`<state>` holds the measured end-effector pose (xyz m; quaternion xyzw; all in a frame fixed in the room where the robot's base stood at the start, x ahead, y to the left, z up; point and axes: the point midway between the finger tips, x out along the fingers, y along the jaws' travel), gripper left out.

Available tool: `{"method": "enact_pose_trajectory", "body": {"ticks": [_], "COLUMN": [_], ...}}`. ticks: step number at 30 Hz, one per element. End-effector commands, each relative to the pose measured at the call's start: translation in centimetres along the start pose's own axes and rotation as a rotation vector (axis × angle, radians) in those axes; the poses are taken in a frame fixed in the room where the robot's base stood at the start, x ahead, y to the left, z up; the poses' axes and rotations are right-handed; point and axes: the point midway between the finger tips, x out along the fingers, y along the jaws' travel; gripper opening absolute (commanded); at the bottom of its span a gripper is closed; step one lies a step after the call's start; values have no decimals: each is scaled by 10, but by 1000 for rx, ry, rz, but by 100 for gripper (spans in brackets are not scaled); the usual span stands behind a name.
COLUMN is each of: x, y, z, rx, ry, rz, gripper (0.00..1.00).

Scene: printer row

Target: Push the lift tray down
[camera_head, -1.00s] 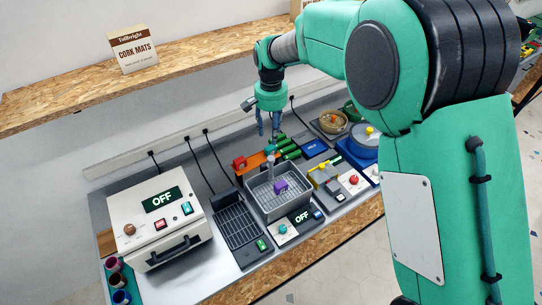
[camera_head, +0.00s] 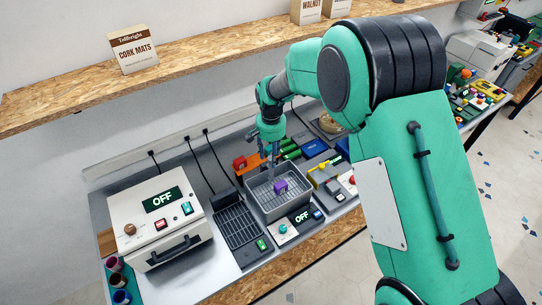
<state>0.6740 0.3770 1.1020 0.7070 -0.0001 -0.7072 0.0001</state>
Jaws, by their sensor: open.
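A grey open basin (camera_head: 292,208) stands on the bench near the middle of the view. Inside it lies a light grey mesh tray (camera_head: 266,194), which looks like the lift tray, with a purple piece (camera_head: 280,187) on it. A post (camera_head: 270,173) rises from the tray's far side. My gripper (camera_head: 268,154) points down over the far side of the basin, open, with its fingers around or just above the top of this post. I cannot tell whether they touch it. The fingers hide the post's top.
In front of the basin is a panel reading OFF (camera_head: 301,216). To the left are a black grille (camera_head: 236,227) and a cream box (camera_head: 160,222). Green cylinders (camera_head: 289,148) and an orange block (camera_head: 250,162) stand behind. A shelf (camera_head: 190,64) runs above.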

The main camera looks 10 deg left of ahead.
Motion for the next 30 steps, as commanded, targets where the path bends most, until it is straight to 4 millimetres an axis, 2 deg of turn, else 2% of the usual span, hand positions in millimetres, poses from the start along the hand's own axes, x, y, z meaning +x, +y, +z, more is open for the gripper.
{"method": "enact_pose_trajectory", "body": {"ticks": [12,18,19,26,30], "x": [4,4,4,8,30], "y": [0,0,0,0,0], "z": [0,0,0,0,0], "rx": [0,0,0,0,0], "ry": [0,0,0,0,-1], "rz": [0,0,0,0,0], "gripper": [41,2,0,0,0]}}
